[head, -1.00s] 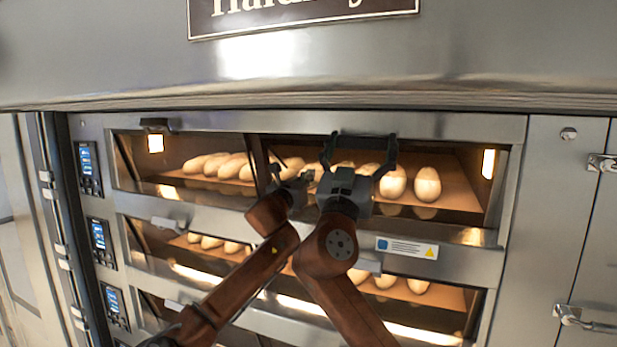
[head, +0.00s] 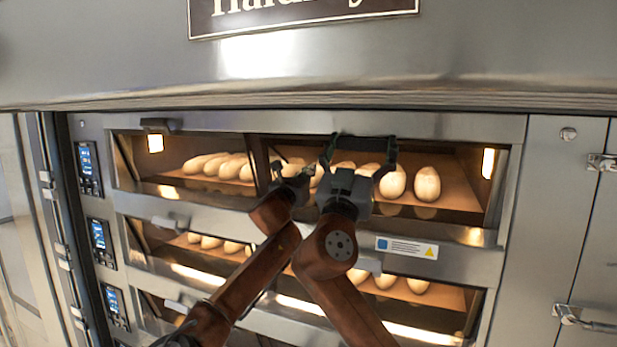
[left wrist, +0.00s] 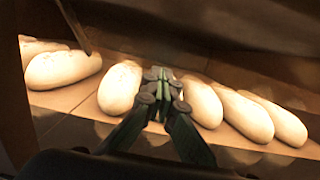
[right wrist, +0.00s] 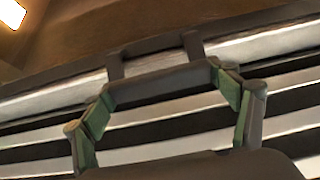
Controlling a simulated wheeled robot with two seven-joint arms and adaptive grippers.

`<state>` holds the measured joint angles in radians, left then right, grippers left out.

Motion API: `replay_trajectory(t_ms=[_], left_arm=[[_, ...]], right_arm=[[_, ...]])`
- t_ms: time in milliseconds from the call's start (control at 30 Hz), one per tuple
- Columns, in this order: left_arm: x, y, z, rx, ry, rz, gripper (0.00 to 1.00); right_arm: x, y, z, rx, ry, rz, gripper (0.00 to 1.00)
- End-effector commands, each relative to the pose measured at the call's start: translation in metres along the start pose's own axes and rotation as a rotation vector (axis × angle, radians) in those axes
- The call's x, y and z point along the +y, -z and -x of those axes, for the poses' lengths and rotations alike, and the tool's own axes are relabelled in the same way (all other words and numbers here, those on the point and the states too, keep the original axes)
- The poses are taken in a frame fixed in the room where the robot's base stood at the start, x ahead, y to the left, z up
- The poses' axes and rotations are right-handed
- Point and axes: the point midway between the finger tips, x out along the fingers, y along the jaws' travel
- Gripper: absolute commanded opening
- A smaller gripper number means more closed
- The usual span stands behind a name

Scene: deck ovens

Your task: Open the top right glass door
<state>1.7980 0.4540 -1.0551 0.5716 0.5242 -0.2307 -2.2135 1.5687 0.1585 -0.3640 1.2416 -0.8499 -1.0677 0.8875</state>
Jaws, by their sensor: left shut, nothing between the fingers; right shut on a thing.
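The top right glass door (head: 455,170) is in the upper oven deck, with pale loaves showing behind it. How far it is tilted is hard to tell. Its dark bar handle (right wrist: 160,86) crosses the right wrist view, mounted on two short posts. My right gripper (head: 358,155) is at the door's top edge, its fingers spread along the handle and shut on it. My left gripper (head: 300,180) is shut and empty, left of the right one. In the left wrist view its closed fingertips (left wrist: 163,80) are in front of the loaves (left wrist: 243,115); their distance is unclear.
The top left door has its own handle (head: 158,125). Lower decks lie close beneath my arms, with a label (head: 406,247) on the front. Control panels (head: 88,165) line the left side. A steel hood (head: 480,60) overhangs above. My forearms are close together.

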Motion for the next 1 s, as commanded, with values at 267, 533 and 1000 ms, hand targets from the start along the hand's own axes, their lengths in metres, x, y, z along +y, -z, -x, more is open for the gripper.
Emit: replay_trajectory(t_ms=[267, 533, 1000], left_arm=[[-0.002, -0.005, 0.001, -0.005, 0.004, -0.001, 0.0], [-0.002, -0.003, 0.0, -0.003, 0.003, -0.001, 0.0], [-0.001, -0.002, 0.0, -0.002, 0.002, 0.0, 0.0]], right_arm=[[0.0, 0.006, -0.001, 0.008, 0.003, -0.003, 0.9], [0.001, 0.004, -0.001, 0.006, 0.002, -0.002, 0.99], [-0.002, 0.002, 0.044, 0.004, 0.006, -0.005, 0.99]])
